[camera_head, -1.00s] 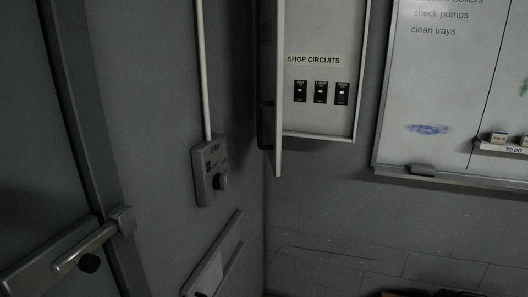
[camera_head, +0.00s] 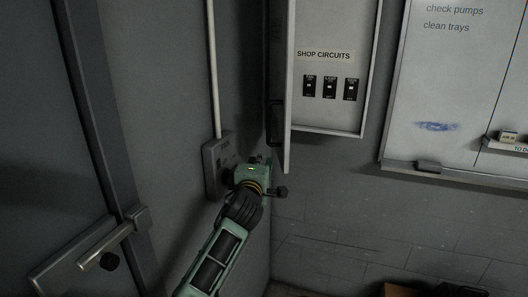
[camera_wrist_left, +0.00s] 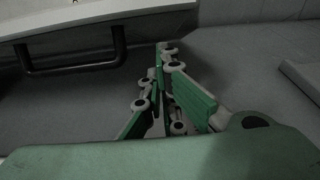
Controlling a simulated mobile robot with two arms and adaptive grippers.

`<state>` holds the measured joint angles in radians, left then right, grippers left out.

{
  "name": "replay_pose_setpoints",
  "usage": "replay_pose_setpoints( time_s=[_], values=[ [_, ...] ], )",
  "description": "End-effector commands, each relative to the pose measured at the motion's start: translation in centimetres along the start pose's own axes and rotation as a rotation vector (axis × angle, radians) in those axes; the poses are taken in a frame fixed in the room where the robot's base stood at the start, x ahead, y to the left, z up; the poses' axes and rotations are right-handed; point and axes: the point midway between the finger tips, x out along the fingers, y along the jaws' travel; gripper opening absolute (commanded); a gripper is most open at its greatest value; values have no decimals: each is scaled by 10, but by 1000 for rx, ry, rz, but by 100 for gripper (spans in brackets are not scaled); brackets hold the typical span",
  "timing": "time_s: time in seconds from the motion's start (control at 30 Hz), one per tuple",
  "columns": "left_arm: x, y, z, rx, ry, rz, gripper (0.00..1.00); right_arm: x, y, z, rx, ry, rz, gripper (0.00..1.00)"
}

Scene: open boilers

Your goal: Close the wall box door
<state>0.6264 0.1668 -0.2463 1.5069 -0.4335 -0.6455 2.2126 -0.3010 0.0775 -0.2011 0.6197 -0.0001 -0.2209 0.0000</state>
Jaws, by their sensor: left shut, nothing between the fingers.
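The wall box (camera_head: 330,115) hangs on the wall near the corner, with the label SHOP CIRCUITS and three black switches inside. Its door (camera_head: 288,95) stands open, seen nearly edge-on at the box's left side, with a dark bar handle (camera_head: 276,122) on its left face. My left gripper (camera_head: 259,160) is below and slightly left of the door's lower edge, apart from the handle. In the left wrist view, the gripper's green fingers (camera_wrist_left: 165,50) are shut and empty. The handle (camera_wrist_left: 75,62) and the pale door edge (camera_wrist_left: 110,14) lie to their left. My right gripper is out of view.
A grey switch box (camera_head: 213,165) with a conduit (camera_head: 214,70) above it is on the left wall, partly behind my left gripper. A whiteboard (camera_head: 440,90) hangs to the right. A door with a lever handle (camera_head: 105,245) is at far left.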

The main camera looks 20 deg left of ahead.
Motion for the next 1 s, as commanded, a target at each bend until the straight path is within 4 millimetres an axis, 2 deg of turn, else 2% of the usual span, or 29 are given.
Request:
replay_pose_setpoints(
  time_s=[0.2, 0.4, 0.63, 1.0],
  values=[
    [38, -2, 0, 4, 1, 0, 0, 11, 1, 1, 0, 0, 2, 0],
    [62, -2, 0, 2, 0, -1, 0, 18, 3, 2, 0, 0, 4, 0],
    [75, -1, 0, 1, 0, -1, 0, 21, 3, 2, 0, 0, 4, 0],
    [76, -1, 0, 1, 0, -1, 0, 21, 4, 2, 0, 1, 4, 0]
  ],
)
